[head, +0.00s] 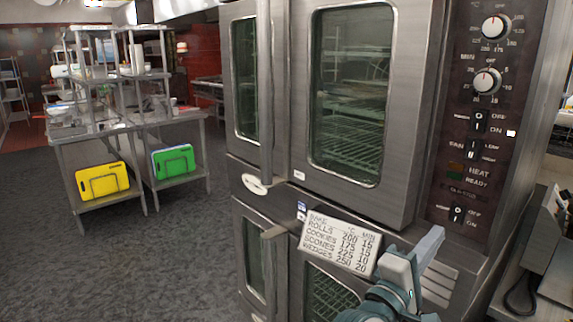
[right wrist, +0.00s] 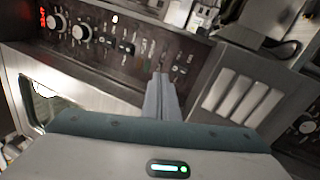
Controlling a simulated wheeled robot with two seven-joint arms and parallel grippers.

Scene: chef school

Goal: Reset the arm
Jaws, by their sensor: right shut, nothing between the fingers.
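My right gripper (head: 428,248) is at the lower right of the head view, in front of the double oven's lower right part, near the base of the control panel (head: 482,130). Its fingers are together and hold nothing. In the right wrist view the closed fingers (right wrist: 161,90) point toward the control panel (right wrist: 110,45) with its knobs and switches. I cannot tell whether the fingertips touch the panel. My left gripper is not in view.
The steel oven (head: 300,190) fills the middle, its doors closed. A baking-time card (head: 338,240) is on its front, beside my right gripper. A steel table (head: 130,128) with yellow (head: 102,181) and green (head: 174,161) boards stands at left. The grey floor (head: 150,260) between is clear.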

